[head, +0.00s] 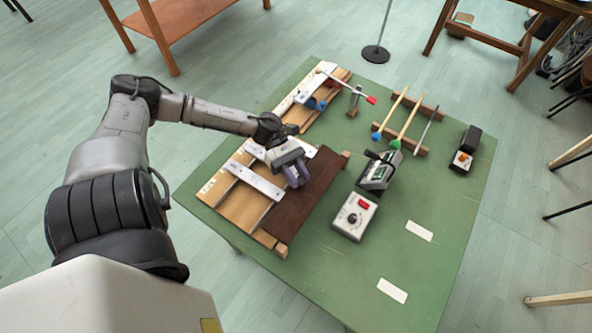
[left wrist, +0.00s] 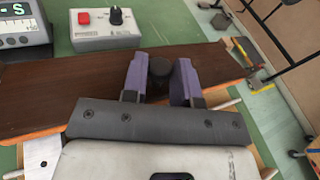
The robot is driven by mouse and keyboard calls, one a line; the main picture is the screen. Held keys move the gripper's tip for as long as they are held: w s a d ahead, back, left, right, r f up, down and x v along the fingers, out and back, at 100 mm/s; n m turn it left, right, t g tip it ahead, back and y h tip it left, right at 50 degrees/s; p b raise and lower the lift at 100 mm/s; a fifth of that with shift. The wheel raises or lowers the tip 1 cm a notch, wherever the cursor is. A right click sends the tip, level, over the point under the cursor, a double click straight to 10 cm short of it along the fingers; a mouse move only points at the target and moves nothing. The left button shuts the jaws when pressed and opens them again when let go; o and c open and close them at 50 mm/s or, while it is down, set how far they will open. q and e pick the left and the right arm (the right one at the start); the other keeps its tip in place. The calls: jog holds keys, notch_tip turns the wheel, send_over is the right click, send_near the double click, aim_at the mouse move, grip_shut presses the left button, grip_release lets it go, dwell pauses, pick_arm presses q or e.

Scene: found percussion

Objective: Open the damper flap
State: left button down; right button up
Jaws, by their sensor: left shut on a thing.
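The damper flap appears to be the dark brown board (head: 322,178) on the near wooden unit on the green table. It spans the left wrist view (left wrist: 50,98). My left gripper (head: 295,177) is over its left part in the head view. In the left wrist view, the purple fingers of my left gripper (left wrist: 160,82) are closed around a dark round knob (left wrist: 160,68) on the board. The knob is hidden in the head view. The board looks flat; I cannot tell whether it is raised. My right gripper is out of view.
A grey control box (head: 354,216) with a red button stands right of the board, with a display device (head: 379,171) behind it. A pale plate (head: 256,182) crosses the unit's left part. Mallets (head: 409,116) lie farther back. The green table's (head: 350,275) front is mostly clear.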

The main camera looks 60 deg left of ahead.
pick_arm(q)
jog(key=shift+w+d+r+n+g+y+p, duration=0.15)
jog(key=shift+d+r+y+p, duration=0.1)
jog(key=shift+r+y+p, duration=0.2)
jog(key=shift+w+d+r+n+g+y+p, duration=0.15)
jog(key=shift+d+r+y+p, duration=0.05)
jog(key=shift+r+y+p, duration=0.25)
jog(key=shift+w+d+r+g+y, duration=0.2)
jog(key=shift+d+g+y, duration=0.15)
jog(key=shift+y, duration=0.35)
jog(key=shift+w+d+r+n+y+p, duration=0.1)
jog(key=shift+d+n+y+p, duration=0.1)
jog(key=shift+n+y+p, duration=0.15)
jog(key=c, duration=1.1)
grip_release()
jog(key=shift+o, duration=0.9)
jog(key=p+v, duration=0.3)
jog(key=v, duration=1)
jog(key=shift+a+r, duration=0.25)
jog(key=shift+a, duration=0.05)
